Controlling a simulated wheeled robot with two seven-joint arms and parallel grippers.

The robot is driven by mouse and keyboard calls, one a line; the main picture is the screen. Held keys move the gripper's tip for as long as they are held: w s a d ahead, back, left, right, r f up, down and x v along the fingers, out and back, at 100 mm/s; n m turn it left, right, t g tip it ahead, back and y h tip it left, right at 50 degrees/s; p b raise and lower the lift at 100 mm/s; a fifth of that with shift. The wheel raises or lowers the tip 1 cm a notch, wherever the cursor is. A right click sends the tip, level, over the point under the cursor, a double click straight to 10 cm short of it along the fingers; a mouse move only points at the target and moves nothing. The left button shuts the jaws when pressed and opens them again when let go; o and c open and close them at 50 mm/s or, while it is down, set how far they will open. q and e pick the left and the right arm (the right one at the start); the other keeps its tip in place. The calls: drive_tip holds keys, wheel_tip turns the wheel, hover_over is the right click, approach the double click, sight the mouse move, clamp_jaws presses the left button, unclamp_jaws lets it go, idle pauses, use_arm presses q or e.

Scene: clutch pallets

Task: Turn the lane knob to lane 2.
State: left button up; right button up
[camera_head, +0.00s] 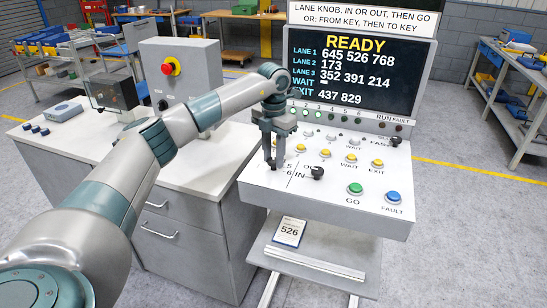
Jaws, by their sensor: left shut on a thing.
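The sloped white control panel (345,200) stands right of centre. My left gripper (274,162) points down at the panel's left part, shut on what appears to be the lane knob. The fingers hide the knob and most of its dial, so its setting cannot be read; marks such as 5 and 6 show to the right. The black IN/OUT knob (316,173) is just right of the gripper, apart from it. The screen (345,70) reads READY, with lane 2 listing 173. My right gripper is not in view.
Yellow buttons (351,160), a green GO button (355,188), a blue FAULT button (392,197) and another black knob (396,141) are on the panel. A card marked 526 (289,231) lies below. A red emergency button (170,67) is on a grey box behind my arm.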

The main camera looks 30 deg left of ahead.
use_arm(q)
drive_tip(key=n, duration=0.3)
drive_tip(key=shift+r+n, duration=0.1)
drive_tip(key=shift+n, duration=1.4)
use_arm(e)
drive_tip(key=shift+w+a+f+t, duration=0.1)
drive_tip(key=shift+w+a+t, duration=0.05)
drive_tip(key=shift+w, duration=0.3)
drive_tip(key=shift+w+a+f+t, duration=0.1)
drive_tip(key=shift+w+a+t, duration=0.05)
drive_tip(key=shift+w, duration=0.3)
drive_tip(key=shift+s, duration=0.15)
use_arm(q)
drive_tip(key=o, duration=1)
drive_tip(key=shift+b, duration=0.3)
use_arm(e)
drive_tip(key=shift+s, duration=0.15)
use_arm(q)
drive_tip(key=shift+o, duration=0.2)
